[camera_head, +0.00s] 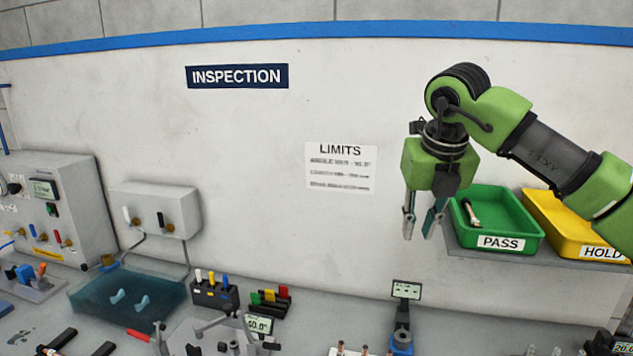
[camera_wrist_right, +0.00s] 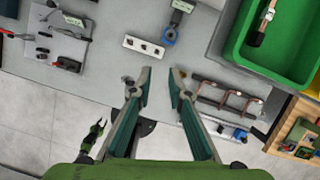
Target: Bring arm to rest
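My right gripper (camera_head: 422,222) hangs pointing down from the green right arm, in front of the wall and just left of the green PASS tray (camera_head: 525,222). It also shows in the right wrist view (camera_wrist_right: 160,82), where its two fingers stand apart with nothing between them. A copper tube piece (camera_head: 470,212) lies in the PASS tray; it also shows in the right wrist view (camera_wrist_right: 262,25). In the right wrist view, bent copper tubes (camera_wrist_right: 228,95) sit on a rack right of the fingers. My left gripper is not seen in the head view.
A yellow HOLD tray (camera_head: 560,225) stands right of the PASS tray on a shelf.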

